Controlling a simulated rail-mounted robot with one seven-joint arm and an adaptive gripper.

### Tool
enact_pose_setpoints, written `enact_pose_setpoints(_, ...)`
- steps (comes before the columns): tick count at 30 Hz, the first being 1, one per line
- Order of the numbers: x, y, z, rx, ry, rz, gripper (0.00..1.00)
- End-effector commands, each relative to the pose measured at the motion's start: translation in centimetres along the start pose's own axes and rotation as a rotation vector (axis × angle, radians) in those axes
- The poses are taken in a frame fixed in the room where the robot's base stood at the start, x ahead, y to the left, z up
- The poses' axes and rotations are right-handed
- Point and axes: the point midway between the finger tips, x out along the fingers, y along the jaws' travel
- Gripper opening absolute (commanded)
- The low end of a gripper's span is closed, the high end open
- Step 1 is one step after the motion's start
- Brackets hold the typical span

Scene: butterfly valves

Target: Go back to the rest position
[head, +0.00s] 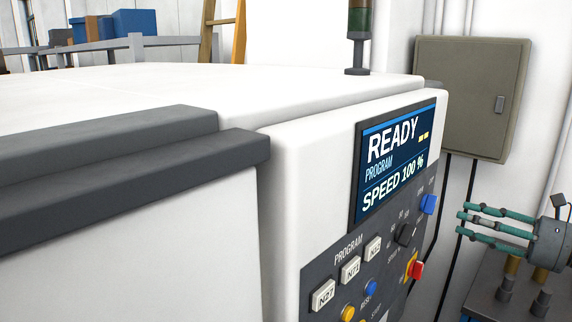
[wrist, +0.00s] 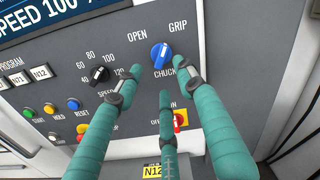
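My gripper (head: 466,221) is at the right of the head view, its teal fingers stretched out toward the machine's control panel (head: 333,262). It holds nothing, and a gap shows between the fingertips and the panel. In the wrist view the fingers of my gripper (wrist: 149,82) are spread apart in front of the panel. The blue CHUCK knob (wrist: 161,56) sits just beyond the upper right fingertip, below the OPEN and GRIP labels. It also shows in the head view (head: 428,204). A finger partly hides the red and yellow switch (wrist: 181,119).
The screen (head: 394,160) reads READY and SPEED 100 %. A black speed dial (wrist: 97,74) and several coloured buttons are on the panel. A grey wall cabinet (head: 472,98) hangs behind my gripper. A signal lamp (head: 358,35) stands on the white machine (head: 200,85).

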Motion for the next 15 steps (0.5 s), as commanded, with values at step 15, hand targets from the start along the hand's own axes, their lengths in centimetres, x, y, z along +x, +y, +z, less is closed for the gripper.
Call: enact_pose_setpoints(15,-1.9,0.0,0.0,0.002,-0.001,0.000,0.39)
